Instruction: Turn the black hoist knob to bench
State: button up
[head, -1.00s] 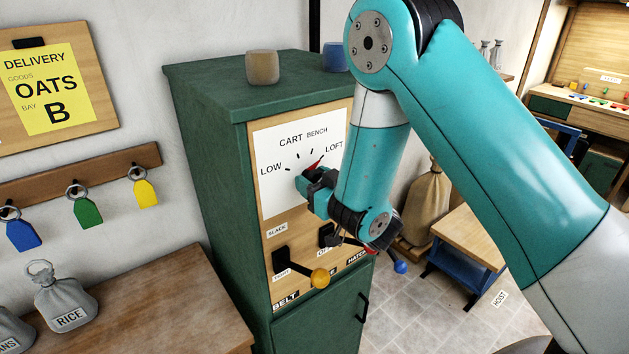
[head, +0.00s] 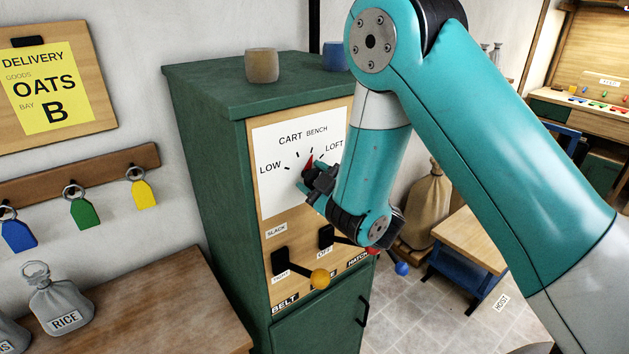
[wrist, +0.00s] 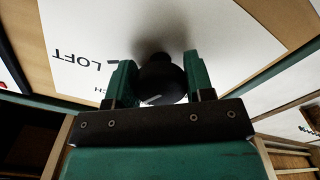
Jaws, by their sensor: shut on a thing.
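The black hoist knob (wrist: 160,82) sits on a white dial plate (head: 272,189) on the green cabinet's front. In the wrist view it is between the two green fingers of my gripper (wrist: 157,72), which is shut on it. In the head view my gripper (head: 311,181) covers most of the knob. The red pointer (head: 308,162) stands nearly upright, at or very near the BENCH tick. The marks read LOW, CART, BENCH and LOFT from left to right.
Below the dial are a lever with a yellow ball (head: 320,279) and another with a blue ball (head: 401,268). Two cups, one tan (head: 262,66), stand on the green cabinet (head: 212,170). A wooden counter (head: 165,305) is at lower left.

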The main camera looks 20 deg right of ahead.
dwell(0.3)
jog(key=o, duration=0.9)
jog(key=shift+s+d, duration=0.1)
